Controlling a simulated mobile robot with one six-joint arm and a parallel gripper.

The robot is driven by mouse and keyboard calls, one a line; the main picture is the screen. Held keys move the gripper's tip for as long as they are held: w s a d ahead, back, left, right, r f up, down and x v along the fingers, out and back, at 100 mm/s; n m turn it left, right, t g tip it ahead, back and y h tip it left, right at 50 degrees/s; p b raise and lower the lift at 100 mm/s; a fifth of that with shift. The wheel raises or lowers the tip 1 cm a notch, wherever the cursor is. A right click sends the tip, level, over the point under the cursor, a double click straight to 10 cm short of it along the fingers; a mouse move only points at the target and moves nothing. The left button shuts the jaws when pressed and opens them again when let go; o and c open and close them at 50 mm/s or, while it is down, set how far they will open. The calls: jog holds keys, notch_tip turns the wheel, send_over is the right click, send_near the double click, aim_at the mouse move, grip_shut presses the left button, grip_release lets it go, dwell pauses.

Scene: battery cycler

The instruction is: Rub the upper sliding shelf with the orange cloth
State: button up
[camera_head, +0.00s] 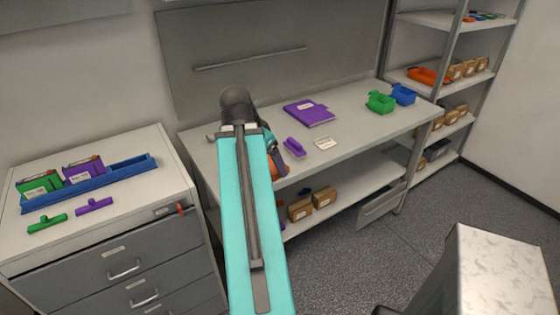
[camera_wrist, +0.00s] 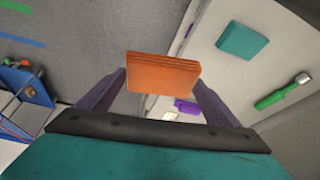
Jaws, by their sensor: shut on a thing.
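The orange cloth (camera_wrist: 162,75) shows in the wrist view as a folded, flat block between the two fingers of my gripper (camera_wrist: 160,80). My gripper is shut on it. In the head view, a bit of orange (camera_head: 279,168) shows at the front edge of the workbench, mostly hidden by my teal arm. I cannot tell for sure which surface is the upper sliding shelf. A grey panel (camera_head: 382,207) sticks out below the right end of the bench. I cannot tell whether the cloth touches any surface.
The workbench top (camera_head: 365,134) carries a purple notebook (camera_head: 309,113), a purple tool (camera_head: 293,147), a white card (camera_head: 325,143), and green (camera_head: 381,102) and blue (camera_head: 403,94) bins. Brown boxes (camera_head: 323,197) stand on its lower shelf. A drawer cabinet (camera_head: 120,262) is at left, a rack (camera_head: 425,76) at right.

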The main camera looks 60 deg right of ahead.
jog(key=w+a+n+t+y, duration=0.1)
jog(key=w+a+n+t, duration=0.1)
jog(key=w+a+n, duration=0.8)
jog(key=w+a+n+t, duration=0.3)
jog(key=w+a, duration=1)
jog(key=w, duration=0.4)
jog(key=w+a+n+t+y, duration=0.1)
jog(key=w+a+n, duration=0.3)
jog(key=a, duration=0.6)
jog(key=w+a+n+y, duration=0.1)
jog(key=w+a+n, duration=0.25)
jog(key=a, duration=0.65)
jog(key=w+a+f+n+y+b, duration=0.1)
jog(key=a+f+n+b, duration=0.1)
jog(key=a+f+b, duration=0.4)
jog(key=shift+s+b+x, duration=0.3)
jog(key=shift+b+x, duration=1.2)
jog(key=shift+b, duration=0.55)
jog(key=shift+s+a+f, duration=0.1)
jog(key=shift+s+a, duration=0.05)
